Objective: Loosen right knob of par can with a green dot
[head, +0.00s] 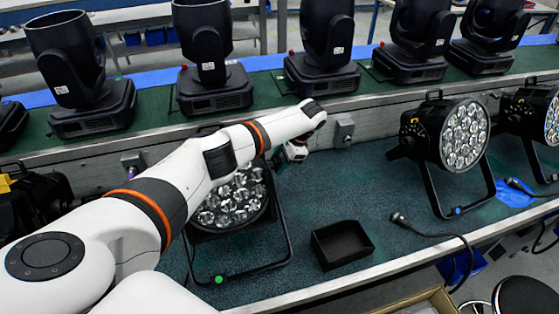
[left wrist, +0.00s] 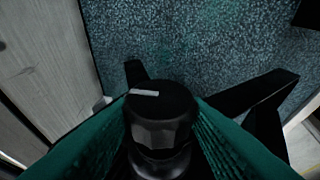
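The par can with the green dot (head: 219,280) stands at the middle left in the head view; its round lens face (head: 232,205) is partly covered by my left arm. My left gripper (head: 296,152) is at the upper right side of this par can. In the left wrist view, a black knob (left wrist: 162,118) with a white line on its top sits between the two green finger pads. The pads meet both sides of the knob, so the gripper looks shut on it. The knob is hidden in the head view. My right gripper is not in view.
A black open tray (head: 342,243) lies right of the par can. Another par can (head: 448,140) with a blue dot stands further right, near a cable (head: 430,232). Several moving-head lights (head: 322,50) line the back shelf.

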